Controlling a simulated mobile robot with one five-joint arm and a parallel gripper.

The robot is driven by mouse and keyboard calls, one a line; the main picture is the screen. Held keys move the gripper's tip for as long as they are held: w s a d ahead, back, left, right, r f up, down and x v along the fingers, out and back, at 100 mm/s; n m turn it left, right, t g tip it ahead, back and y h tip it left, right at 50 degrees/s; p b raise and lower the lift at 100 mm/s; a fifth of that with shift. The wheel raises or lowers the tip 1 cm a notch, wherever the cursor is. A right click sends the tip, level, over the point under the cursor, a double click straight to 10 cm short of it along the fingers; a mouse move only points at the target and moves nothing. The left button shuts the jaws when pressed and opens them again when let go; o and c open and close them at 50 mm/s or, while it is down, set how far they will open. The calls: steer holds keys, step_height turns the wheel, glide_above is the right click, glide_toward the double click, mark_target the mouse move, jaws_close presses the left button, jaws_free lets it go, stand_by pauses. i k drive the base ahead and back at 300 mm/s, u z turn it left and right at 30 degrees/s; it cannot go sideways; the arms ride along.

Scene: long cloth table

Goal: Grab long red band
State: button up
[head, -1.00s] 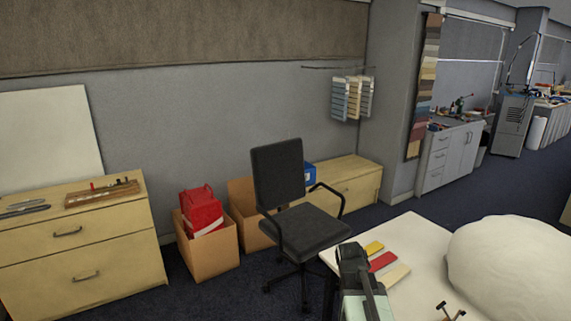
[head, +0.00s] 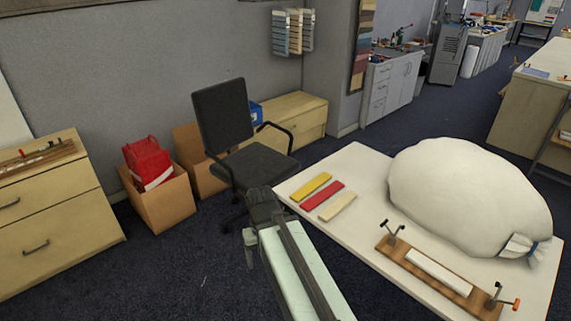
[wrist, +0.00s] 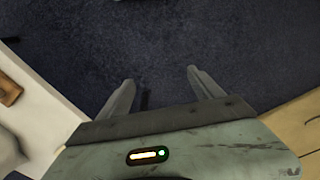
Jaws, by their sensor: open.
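A red band (head: 322,195), a flat strip, lies on the near-left end of the white table (head: 360,165). It lies between a yellow strip (head: 311,186) and a cream strip (head: 337,206). My gripper (wrist: 160,77) is open and empty in the wrist view, with dark floor between its two fingers. In the head view my arm comes up from the bottom and its dark end stands left of the table's near-left corner, short of the strips. The red band does not show in the wrist view.
A wooden board with clamps (head: 425,277) and a white strip lies at the front. A black chair (head: 235,135) stands behind my arm. Cardboard boxes (head: 165,205) and drawers (head: 50,215) are at the left.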

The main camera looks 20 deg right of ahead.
mark_target(308, 206)
steer(key=z, duration=0.05)
steer(key=k, duration=0.65)
steer(key=u, duration=0.5)
steer(key=i, duration=0.85)
steer(key=u, duration=0.8)
steer(key=i, duration=1.3)
steer(key=z, duration=0.65)
